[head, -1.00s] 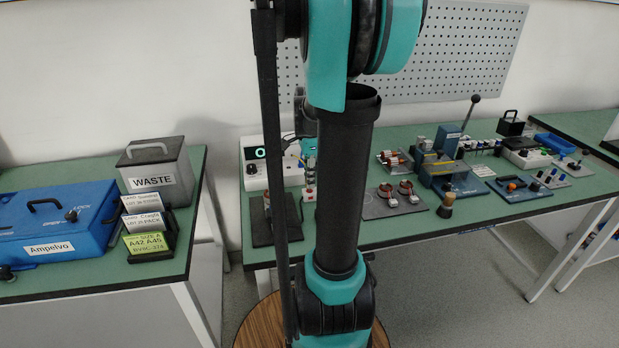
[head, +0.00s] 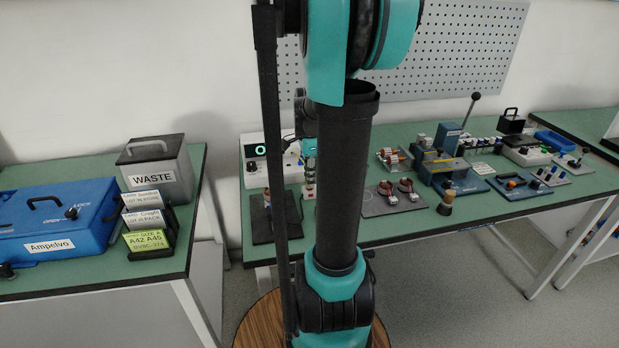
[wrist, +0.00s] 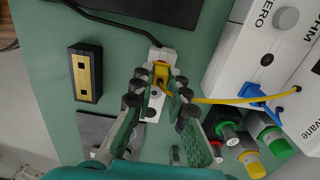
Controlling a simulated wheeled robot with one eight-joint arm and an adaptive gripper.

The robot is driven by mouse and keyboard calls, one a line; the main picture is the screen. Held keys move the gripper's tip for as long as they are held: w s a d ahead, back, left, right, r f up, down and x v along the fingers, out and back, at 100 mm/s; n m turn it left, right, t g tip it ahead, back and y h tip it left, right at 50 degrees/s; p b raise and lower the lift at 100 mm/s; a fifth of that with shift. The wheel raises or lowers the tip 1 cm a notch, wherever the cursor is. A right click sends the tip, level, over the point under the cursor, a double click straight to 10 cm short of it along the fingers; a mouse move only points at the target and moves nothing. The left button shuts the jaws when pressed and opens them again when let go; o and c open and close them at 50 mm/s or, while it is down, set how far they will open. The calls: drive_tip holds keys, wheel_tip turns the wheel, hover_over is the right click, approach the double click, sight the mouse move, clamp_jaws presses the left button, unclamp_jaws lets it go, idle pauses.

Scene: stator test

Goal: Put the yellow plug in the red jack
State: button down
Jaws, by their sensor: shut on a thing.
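In the wrist view my gripper (wrist: 160,84) is shut on the yellow plug (wrist: 161,72), which sits between the fingertips. A yellow cable runs from the plug to the right, towards the white meter (wrist: 255,60). A small white block (wrist: 158,55) lies directly below the plug and fingers. I cannot tell whether the plug touches it or is in it. The red jack is not clearly visible in the wrist view; the plug and fingers cover the block's middle. In the head view my gripper (head: 309,168) is small, above a small white and red block (head: 309,192), partly beside my arm.
A black block with a brass face (wrist: 83,73) stands left of the gripper. Green, red and yellow cylindrical terminals (wrist: 248,160) and a blue clip (wrist: 262,97) are close on the right. A black cable reaches the white block from above. Other fixtures fill the bench's right side.

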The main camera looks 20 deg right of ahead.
drive_tip(key=shift+f, duration=0.3)
drive_tip(key=c, duration=1.4)
unclamp_jaws()
wheel_tip(320, 180, up, 12)
